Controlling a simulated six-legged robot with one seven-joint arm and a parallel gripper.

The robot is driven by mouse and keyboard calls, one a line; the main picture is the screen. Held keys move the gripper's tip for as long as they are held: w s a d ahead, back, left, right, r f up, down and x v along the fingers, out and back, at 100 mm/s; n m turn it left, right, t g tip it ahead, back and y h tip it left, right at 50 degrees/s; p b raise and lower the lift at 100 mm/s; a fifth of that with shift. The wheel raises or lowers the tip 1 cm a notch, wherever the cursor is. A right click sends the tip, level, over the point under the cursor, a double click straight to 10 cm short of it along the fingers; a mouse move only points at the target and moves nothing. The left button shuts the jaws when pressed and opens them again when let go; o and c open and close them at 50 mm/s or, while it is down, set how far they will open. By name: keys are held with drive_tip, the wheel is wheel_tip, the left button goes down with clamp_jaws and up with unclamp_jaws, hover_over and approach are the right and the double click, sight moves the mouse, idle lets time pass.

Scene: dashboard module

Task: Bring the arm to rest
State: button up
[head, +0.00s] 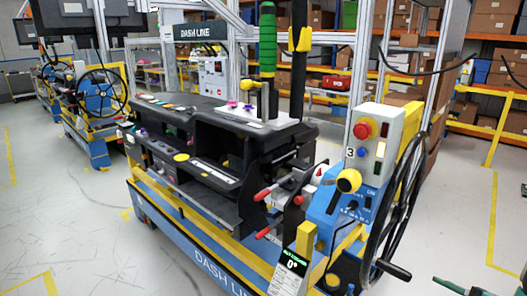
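My gripper is not clearly visible in the head view, and no part that I can surely call my arm shows. The black dashboard module (205,112) sits on a blue and yellow wheeled cart (195,238) in the middle of the view. Small coloured parts lie on its top. No gripper is seen touching it.
A control box (378,143) with a red button and a large black handwheel (402,190) stand at the cart's right end. A green-handled tool (267,45) is upright above the dashboard. Shelves of boxes (490,30) stand behind.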

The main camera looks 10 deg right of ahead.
drive_tip(key=w+a+r+n+g+y, duration=0.15)
drive_tip(key=a+n+g, duration=0.3)
drive_tip(key=a, duration=0.55)
drive_tip(key=w+a+r+n+g+y, duration=0.15)
drive_tip(key=a+n+g, duration=0.3)
drive_tip(key=a, duration=0.55)
drive_tip(key=s+a+r+n+h, duration=0.2)
drive_tip(key=a+r+n+h, duration=0.1)
drive_tip(key=a+n+h, duration=0.1)
drive_tip(key=s+a+r+n+h, duration=0.3)
drive_tip(key=a+n+h, duration=0.1)
drive_tip(key=a+n, duration=0.3)
drive_tip(key=shift+s+a+r, duration=0.3)
drive_tip(key=shift+a+r, duration=0.05)
drive_tip(key=shift+a, duration=0.05)
drive_tip(key=shift+c, duration=0.2)
idle(0.6)
